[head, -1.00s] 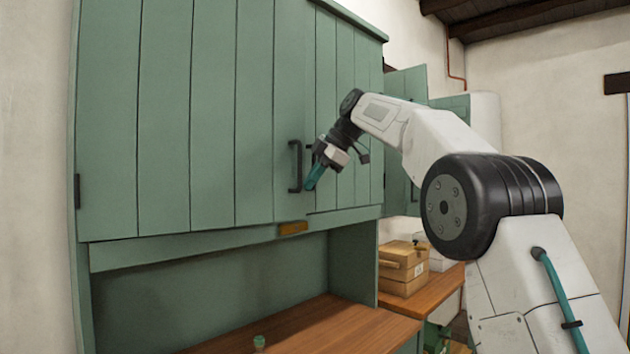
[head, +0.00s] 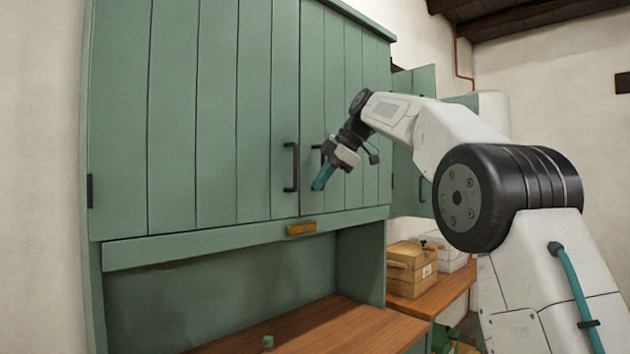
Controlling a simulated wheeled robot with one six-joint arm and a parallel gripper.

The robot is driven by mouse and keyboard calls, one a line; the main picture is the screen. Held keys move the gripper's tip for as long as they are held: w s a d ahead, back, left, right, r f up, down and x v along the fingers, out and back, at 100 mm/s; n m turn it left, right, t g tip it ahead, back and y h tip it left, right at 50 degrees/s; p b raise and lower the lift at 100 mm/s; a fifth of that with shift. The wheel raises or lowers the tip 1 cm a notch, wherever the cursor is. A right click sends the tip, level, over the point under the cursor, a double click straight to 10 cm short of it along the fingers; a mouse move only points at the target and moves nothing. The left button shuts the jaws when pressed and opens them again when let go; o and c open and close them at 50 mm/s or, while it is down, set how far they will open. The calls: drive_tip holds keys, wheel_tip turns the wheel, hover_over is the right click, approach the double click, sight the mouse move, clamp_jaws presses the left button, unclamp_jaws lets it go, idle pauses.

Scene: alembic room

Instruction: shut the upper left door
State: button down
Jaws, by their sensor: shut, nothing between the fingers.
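The upper left door (head: 195,130) is the wide green planked door of the wall cupboard, with hinges on its left and a dark bar handle (head: 291,167) near its right edge. It looks flush with the front, its right edge meeting the upper right door (head: 345,110). My gripper (head: 321,178) is shut and empty. It is in front of the upper right door, just right of the left door's handle, with teal fingers pointing down and left. Whether it touches anything cannot be told. The right door's handle (head: 317,153) is partly hidden behind my gripper.
A brass-coloured plate (head: 301,228) is on the rail below the doors. Wooden boxes (head: 411,268) stand on a counter at right. Another green cupboard door (head: 424,80) stands open behind my arm.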

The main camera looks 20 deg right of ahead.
drive_tip(key=d+v, duration=0.1)
drive_tip(key=v, duration=0.9)
drive_tip(key=shift+d, duration=0.2)
drive_tip(key=shift+s, duration=0.1)
wheel_tip(320, 180, down, 13)
drive_tip(key=s+d+m+g+h, duration=0.1)
drive_tip(key=s+d+m+h, duration=0.1)
drive_tip(key=m, duration=1)
drive_tip(key=s+a+f+m+h, duration=0.1)
drive_tip(key=s+f+m, duration=0.1)
drive_tip(key=s+f, duration=0.6)
drive_tip(key=s+a+f+m+g+h, duration=0.1)
drive_tip(key=s+f, duration=0.8)
drive_tip(key=s, duration=1.2)
drive_tip(key=s+a+f+m+g+h, duration=0.1)
drive_tip(key=s+a+f+m+h, duration=0.1)
drive_tip(key=s+f, duration=0.7)
drive_tip(key=s+a+m, duration=0.1)
drive_tip(key=s+m, duration=0.1)
drive_tip(key=s, duration=0.3)
drive_tip(key=shift+s+m, duration=0.15)
drive_tip(key=shift+m, duration=0.15)
